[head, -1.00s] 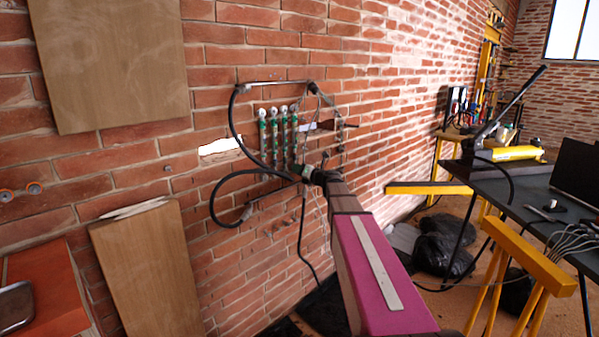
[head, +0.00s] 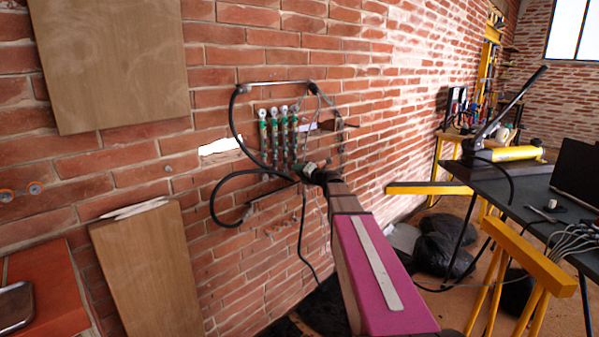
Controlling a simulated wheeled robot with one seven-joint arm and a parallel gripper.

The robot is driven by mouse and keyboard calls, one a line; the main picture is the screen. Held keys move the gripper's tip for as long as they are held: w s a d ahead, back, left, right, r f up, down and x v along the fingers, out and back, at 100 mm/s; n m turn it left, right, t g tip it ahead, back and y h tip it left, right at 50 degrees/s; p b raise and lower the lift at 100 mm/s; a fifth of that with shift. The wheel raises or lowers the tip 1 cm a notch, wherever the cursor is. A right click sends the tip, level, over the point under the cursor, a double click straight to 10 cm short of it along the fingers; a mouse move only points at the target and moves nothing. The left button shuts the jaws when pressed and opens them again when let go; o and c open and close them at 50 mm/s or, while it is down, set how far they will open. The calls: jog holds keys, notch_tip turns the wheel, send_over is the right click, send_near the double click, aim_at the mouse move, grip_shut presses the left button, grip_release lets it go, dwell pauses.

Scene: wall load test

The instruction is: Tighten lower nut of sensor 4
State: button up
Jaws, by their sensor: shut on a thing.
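Several slim green-and-silver sensors (head: 273,135) stand upright side by side on the brick wall, with pale round tops. The rightmost one (head: 295,135) is probably sensor 4; I see no readable number. My gripper (head: 306,169) is at the lower end of this rightmost sensor, at the tip of my arm. It is shut on a small part there, too small and too covered by my wrist to make out clearly. The lower nut itself is not distinct.
A black hose (head: 236,118) loops around the sensors, and cables hang below my gripper. Wooden boards (head: 145,255) are on and against the wall at left. A dark table (head: 530,205) and yellow trestle (head: 528,258) stand at right. Black bags (head: 440,247) lie on the floor.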

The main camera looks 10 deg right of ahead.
jog(key=o, duration=0.9)
jog(key=shift+d, duration=0.1)
jog(key=shift+o, duration=0.2)
